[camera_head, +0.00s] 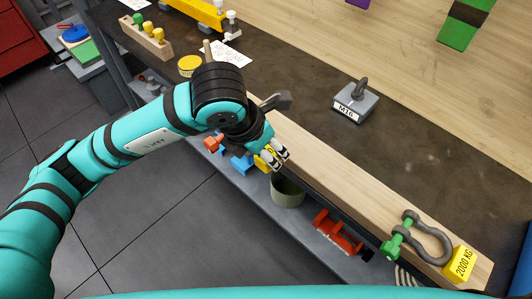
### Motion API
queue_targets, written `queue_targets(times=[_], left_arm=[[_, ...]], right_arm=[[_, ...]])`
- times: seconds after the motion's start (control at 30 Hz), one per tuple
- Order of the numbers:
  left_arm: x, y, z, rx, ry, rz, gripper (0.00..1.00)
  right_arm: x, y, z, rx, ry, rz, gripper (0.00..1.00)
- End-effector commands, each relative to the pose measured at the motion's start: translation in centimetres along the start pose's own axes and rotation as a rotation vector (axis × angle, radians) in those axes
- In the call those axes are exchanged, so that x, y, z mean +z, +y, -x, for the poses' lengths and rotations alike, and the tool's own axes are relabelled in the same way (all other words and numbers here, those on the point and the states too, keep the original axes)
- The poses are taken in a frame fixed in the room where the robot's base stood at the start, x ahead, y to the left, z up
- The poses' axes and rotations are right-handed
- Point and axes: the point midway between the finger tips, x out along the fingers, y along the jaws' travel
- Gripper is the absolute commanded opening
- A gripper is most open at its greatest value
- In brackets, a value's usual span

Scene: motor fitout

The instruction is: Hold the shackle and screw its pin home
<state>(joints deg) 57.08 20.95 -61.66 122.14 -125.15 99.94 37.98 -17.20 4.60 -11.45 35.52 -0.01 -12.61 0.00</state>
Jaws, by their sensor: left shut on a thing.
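The shackle (434,240) is a grey bow lying on the pale wooden front strip of the bench at the lower right. Its green pin (396,238) sits at the bow's left end, toward the bench edge; I cannot tell how far it is screwed in. A yellow 2000 KG block (460,264) is against the shackle's right side. My left gripper (281,155) is at the bench's front edge, left of the shackle and well apart from it. My right gripper is not in view.
A grey block marked M16 (354,104) with an eye bolt stands on the dark bench top (400,140). Below the edge, a shelf holds a grey-green pot (288,191) and a red part (337,232). The bench top between M16 and the shackle is clear.

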Motion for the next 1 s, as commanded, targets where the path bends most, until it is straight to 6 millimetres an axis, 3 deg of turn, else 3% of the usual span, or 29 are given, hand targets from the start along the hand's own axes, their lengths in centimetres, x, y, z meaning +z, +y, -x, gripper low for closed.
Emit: queue_targets(times=[1.0], left_arm=[[3.3,3.4,-1.2,0.001,-0.005,-0.001,0.00]], right_arm=[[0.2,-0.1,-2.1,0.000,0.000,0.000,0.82]])
